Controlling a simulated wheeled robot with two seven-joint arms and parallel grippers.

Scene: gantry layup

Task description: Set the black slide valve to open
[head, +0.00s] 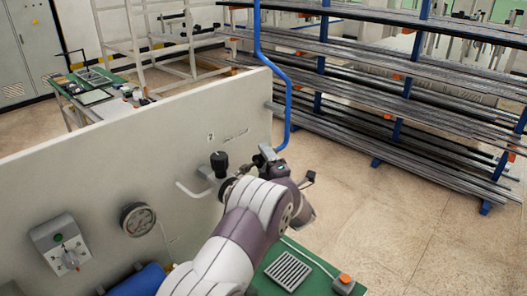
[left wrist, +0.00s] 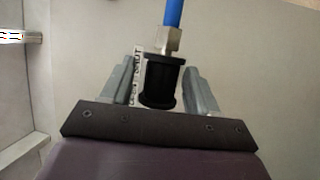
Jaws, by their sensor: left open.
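The black slide valve is a ribbed-ended black sleeve (left wrist: 160,83) in the left wrist view. A metal fitting and a blue hose (left wrist: 172,14) run up from it. A white label (left wrist: 136,75) stands beside it, with what looks like SHUT near the upper end and OPEN lower, partly hidden by a finger. My left gripper (left wrist: 165,85) is open, with one grey finger on each side of the sleeve and small gaps showing. In the head view my left gripper (head: 266,153) is at the panel's right end, by the blue hose's lower end; the sleeve is hidden there.
The pale panel (head: 100,160) carries a black knob (head: 219,160) on a bent pipe, a round gauge (head: 137,219) and a switch box (head: 62,243). A green surface with a grate (head: 288,270) lies below. A rack of bars (head: 400,90) stands behind, with open floor before it.

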